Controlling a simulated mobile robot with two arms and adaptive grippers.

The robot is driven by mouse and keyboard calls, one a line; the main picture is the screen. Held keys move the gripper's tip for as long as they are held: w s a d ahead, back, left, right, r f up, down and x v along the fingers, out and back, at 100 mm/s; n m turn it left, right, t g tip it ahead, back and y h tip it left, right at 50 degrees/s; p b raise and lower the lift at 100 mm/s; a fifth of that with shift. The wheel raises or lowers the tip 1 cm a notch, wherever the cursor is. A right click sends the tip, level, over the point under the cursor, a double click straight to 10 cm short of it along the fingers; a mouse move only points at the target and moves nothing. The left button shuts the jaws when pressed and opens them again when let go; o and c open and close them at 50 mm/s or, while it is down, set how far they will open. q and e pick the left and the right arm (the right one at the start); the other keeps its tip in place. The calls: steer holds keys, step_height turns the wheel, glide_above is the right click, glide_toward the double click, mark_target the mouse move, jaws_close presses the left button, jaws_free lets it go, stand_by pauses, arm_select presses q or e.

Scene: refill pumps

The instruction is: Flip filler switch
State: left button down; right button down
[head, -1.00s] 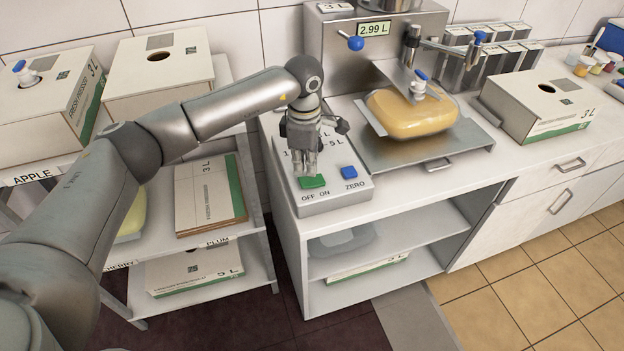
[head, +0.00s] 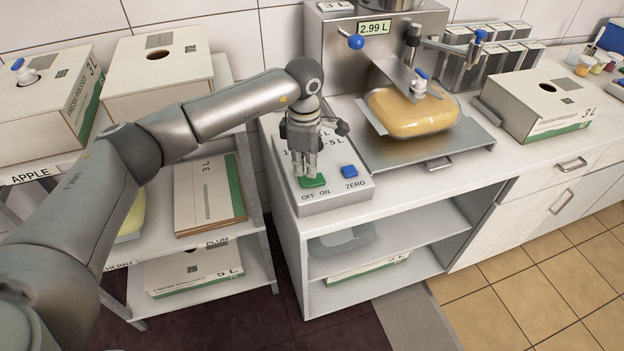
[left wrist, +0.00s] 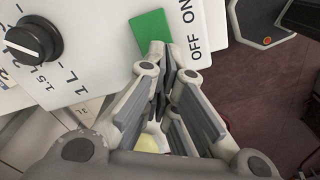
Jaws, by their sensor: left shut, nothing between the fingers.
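The filler's control box (head: 345,192) stands on the counter, with a green OFF/ON switch (head: 313,181) and a blue ZERO button (head: 349,172). My left gripper (head: 306,172) points down at the green switch, fingers shut and empty. In the left wrist view the fingertips (left wrist: 160,50) are at the edge of the green switch (left wrist: 151,32), beside the OFF label; I cannot tell whether they press on it. A black dial (left wrist: 30,41) shows there too. The display (head: 374,28) reads 2.99 L. A bag of orange liquid (head: 412,112) lies under the filler nozzle. My right gripper is not in view.
A blue-knobbed lever (head: 356,43) sticks out of the filler's front. A 3 L carton (head: 540,106) stands on the counter at the right. A shelf rack with cartons (head: 160,75) stands at the left, close under my left arm.

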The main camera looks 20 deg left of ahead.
mark_target(306, 180)
arm_select(q)
steer(key=shift+s+f+b, duration=0.1)
steer(key=shift+f+b, duration=0.9)
steer(key=shift+f, duration=0.3)
stand_by(0.4)
steer(key=shift+r+p, duration=0.45)
steer(key=shift+r, duration=0.3)
steer(key=shift+r+p, duration=1.25)
steer(key=shift+r, duration=1.55)
